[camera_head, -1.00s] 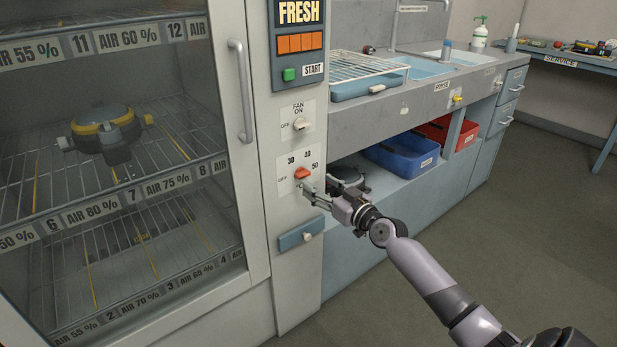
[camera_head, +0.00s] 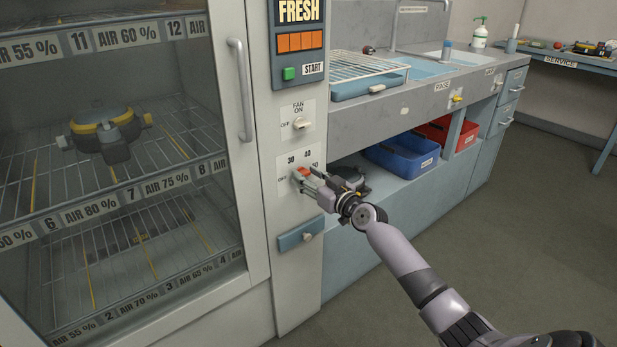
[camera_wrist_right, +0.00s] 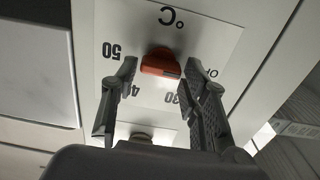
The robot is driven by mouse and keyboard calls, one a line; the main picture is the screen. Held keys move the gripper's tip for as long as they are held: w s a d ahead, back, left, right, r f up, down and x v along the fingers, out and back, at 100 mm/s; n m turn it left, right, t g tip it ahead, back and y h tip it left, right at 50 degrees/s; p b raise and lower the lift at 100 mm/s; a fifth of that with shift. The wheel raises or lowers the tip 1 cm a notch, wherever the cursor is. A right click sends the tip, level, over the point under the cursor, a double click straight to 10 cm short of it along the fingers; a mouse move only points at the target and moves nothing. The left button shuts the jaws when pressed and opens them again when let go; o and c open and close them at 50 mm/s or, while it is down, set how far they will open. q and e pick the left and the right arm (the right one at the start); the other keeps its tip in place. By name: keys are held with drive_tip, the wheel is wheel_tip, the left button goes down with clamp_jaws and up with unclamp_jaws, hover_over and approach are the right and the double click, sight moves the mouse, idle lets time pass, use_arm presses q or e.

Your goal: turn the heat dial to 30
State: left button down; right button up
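The heat dial (camera_head: 303,172) is a red knob on a white plate low on the cabinet's front panel, marked OFF, 30, 40 and 50. My right gripper (camera_head: 299,180) is at the dial and partly covers it and the 50 mark. In the right wrist view the dial (camera_wrist_right: 160,64) shows upside down between the two spread fingertips of my right gripper (camera_wrist_right: 165,75). Gaps show on both sides, so the fingers look open and not pressed on it. The dial's exact setting is hard to read. My left gripper is not in view.
The fan switch (camera_head: 300,124) is just above the dial plate, and a blue drawer-like box (camera_head: 300,233) is just below. The glass door's handle (camera_head: 241,90) is to the left. A sink counter with blue (camera_head: 403,157) and red bins stands to the right.

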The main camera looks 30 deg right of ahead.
drive_tip(key=c, duration=0.8)
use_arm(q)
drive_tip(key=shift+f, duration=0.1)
use_arm(e)
drive_tip(key=shift+o, duration=0.2)
